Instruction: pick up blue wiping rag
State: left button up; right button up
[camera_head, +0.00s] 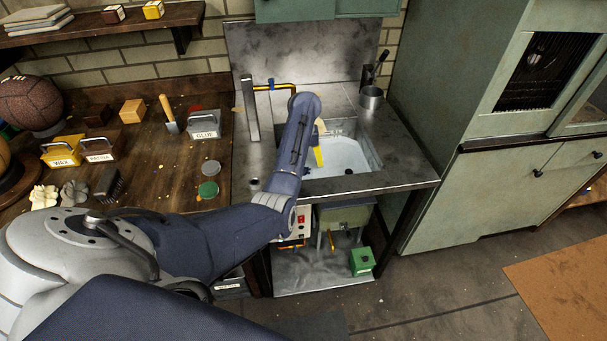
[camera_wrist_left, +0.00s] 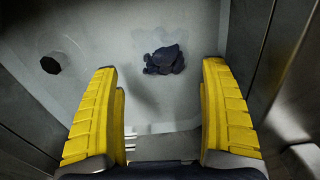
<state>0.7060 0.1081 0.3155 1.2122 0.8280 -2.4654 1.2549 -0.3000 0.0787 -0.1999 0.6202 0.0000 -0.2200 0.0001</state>
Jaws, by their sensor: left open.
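The blue wiping rag (camera_wrist_left: 164,60) is a small, dark blue crumpled heap on the pale floor of the sink basin in the left wrist view. My left gripper (camera_wrist_left: 159,68) has two yellow fingers, spread wide and empty. The rag shows between and beyond the fingertips, apart from both. In the head view a yellow finger of the left gripper (camera_head: 318,155) shows over the left part of the sink basin (camera_head: 358,152). My right gripper is not in view.
A dark round drain (camera_wrist_left: 50,65) lies left of the rag, and basin walls rise close on both sides. A faucet (camera_head: 250,110) stands left of the sink and a metal cup (camera_head: 371,98) behind it at right. A cluttered wooden workbench (camera_head: 150,150) adjoins on the left.

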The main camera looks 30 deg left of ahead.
pick_arm(q)
jog(key=shift+s+f, duration=0.1)
jog(key=shift+f, duration=2.3)
jog(key=c, duration=1.3)
